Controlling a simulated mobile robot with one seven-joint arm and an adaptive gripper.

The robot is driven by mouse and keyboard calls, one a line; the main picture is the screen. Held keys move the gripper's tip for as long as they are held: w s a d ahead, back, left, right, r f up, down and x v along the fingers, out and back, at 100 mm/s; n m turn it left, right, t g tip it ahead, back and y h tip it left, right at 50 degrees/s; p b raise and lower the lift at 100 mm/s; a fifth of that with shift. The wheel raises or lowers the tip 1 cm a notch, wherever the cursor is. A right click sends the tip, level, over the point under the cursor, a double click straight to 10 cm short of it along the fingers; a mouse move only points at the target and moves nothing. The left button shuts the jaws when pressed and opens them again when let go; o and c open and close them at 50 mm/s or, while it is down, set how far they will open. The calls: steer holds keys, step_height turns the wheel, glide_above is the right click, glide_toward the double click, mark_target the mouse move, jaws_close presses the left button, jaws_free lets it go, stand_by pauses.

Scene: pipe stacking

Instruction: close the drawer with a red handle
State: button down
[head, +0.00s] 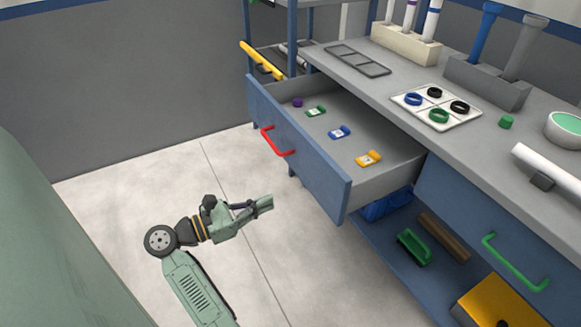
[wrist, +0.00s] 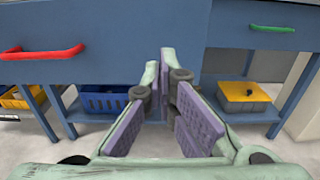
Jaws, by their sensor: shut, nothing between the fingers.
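The drawer (head: 305,160) with the red handle (head: 274,142) is pulled out from the workbench. Inside it lie a purple piece and green, blue and yellow clips. In the wrist view the blue drawer front (wrist: 110,40) fills the upper left, with the red handle (wrist: 42,52) at the left. Whether the fingertips touch the front I cannot tell.
A drawer with a green handle (head: 515,262) is at the right. The bench top carries a white tray (head: 467,123) with rings. The floor (head: 130,190) is clear.

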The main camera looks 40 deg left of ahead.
mark_target(323, 179)
steer(key=p+x, duration=0.5)
steer(key=x, duration=0.8)
steer(key=shift+d+r, duration=0.1)
steer(key=shift+r, duration=0.05)
steer(key=shift+w+d, duration=0.15)
steer(key=shift+w, duration=0.3)
steer(key=b+x, duration=0.9)
steer(key=x, duration=1.8)
steer(key=shift+w+d, duration=0.2)
steer(key=shift+w, duration=0.3)
steer(key=shift+r, duration=0.1)
